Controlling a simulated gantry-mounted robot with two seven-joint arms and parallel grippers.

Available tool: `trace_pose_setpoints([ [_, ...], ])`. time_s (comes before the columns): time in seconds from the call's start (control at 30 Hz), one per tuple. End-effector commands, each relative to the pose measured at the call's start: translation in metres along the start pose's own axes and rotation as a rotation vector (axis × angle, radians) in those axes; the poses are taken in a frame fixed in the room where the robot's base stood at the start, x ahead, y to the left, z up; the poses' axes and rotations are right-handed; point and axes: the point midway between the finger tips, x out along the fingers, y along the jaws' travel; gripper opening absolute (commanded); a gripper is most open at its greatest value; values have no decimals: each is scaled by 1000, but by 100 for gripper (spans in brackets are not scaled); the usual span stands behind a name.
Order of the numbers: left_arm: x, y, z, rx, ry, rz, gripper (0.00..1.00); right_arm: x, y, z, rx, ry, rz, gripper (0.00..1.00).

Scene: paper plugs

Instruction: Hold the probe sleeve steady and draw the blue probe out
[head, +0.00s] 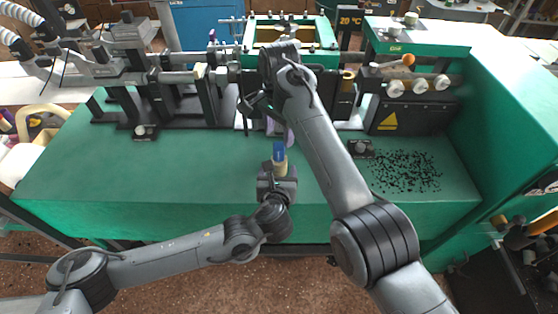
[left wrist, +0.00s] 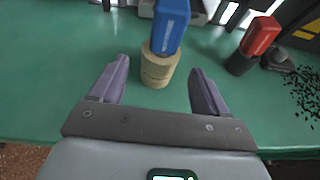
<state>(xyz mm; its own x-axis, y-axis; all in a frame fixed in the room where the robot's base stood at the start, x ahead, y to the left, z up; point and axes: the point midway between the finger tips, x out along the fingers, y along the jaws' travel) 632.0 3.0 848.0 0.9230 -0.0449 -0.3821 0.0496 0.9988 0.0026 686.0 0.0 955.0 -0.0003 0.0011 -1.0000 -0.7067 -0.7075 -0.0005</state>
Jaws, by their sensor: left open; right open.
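The blue probe (head: 279,150) stands upright in the tan probe sleeve (head: 281,168) on the green bench top. In the left wrist view the blue probe (left wrist: 171,25) rises from the sleeve (left wrist: 158,68), its top cut off by the frame. My left gripper (head: 277,179) is open in front of the sleeve. Its purple fingers (left wrist: 154,84) lie to either side of the sleeve's near side, with gaps visible. My right gripper (head: 279,131) is open, above and behind the probe, with its purple fingers pointing down; its wrist partly hides it.
A red-topped dark plug (left wrist: 258,42) stands right of the sleeve in the left wrist view. Black granules (head: 405,170) lie scattered at the bench's right. Machine rails and clamps (head: 180,95) line the back. The left bench top is clear.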

Motion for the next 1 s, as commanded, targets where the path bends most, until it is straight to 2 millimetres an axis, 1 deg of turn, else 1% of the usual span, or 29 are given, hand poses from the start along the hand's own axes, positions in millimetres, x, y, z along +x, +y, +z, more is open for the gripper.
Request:
trace_pose_setpoints([
  [0.03, 9, 0, -2, -2, 3, 2, 76, 0, 0, 0, 0, 0, 0, 64],
  [0.2, 37, 0, -1, -3, 2, 2, 76, 0, 0, 0, 0, 0, 0, 64],
  [0.3, 51, 0, -1, -3, 2, 1, 76, 0, 0, 0, 0, 0, 0, 64],
  [0.43, 65, 0, 0, -3, 1, 1, 76, 0, 0, 0, 0, 0, 0, 64],
  [0.63, 76, 0, 0, -2, 1, 1, 76, 0, 0, 0, 0, 0, 0, 64],
  [0.97, 77, 0, 0, -2, 1, -1, 76, 0, 0, 0, 0, 0, 0, 64],
  [1.0, 77, 0, 0, -2, 1, 0, 71, 0, 0, 0, 0, 0, 0, 64],
])
